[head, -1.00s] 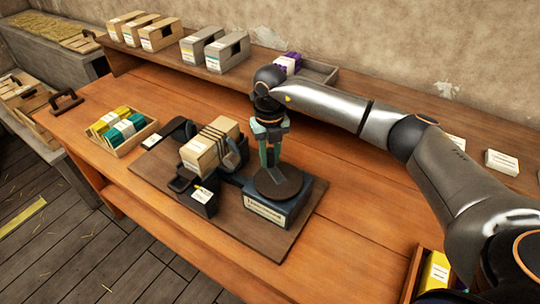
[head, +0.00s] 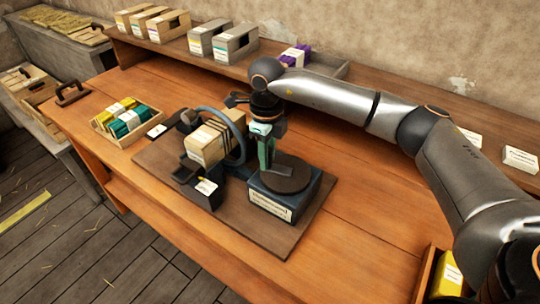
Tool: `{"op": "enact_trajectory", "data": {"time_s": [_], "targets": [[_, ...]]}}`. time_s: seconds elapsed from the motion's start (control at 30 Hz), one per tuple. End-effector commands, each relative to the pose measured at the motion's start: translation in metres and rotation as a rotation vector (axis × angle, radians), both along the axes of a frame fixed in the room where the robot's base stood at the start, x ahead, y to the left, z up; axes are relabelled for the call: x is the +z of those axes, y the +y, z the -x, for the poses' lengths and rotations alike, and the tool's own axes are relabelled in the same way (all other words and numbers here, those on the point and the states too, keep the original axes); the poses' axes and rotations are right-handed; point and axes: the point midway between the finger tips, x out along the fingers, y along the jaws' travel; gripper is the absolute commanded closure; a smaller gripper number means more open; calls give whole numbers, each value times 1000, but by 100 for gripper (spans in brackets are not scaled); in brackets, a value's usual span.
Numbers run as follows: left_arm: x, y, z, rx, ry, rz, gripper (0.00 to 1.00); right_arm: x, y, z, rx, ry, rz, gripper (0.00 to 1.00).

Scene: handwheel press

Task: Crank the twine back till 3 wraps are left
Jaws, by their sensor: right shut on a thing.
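A press stands on a brown board (head: 180,163) on the bench. A pale block (head: 200,153) sits in it with several dark twine wraps, too small to count surely. A curved dark arm (head: 240,128) arches over the block's right end. Right of it, a dark crank disc (head: 290,178) lies flat on a labelled blue-grey box (head: 270,202). My right gripper (head: 264,163) points down at the disc's left-back edge. It is shut on what appears to be the crank handle, which its fingers hide. My left gripper is not in view.
A tray of yellow and teal packs (head: 122,118) sits left on the bench. Cartons (head: 235,43) and purple packs (head: 296,55) stand on the back shelf. A box with a yellow pack (head: 447,275) is at front right. The bench front is clear.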

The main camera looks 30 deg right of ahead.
Motion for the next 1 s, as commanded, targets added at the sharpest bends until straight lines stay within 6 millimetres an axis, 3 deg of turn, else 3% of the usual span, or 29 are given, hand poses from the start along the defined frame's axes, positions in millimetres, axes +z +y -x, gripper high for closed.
{"op": "enact_trajectory", "data": {"time_s": [1.0], "targets": [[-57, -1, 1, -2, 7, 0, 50, -2, 13, 41, 960, -4, 1, 100]]}}
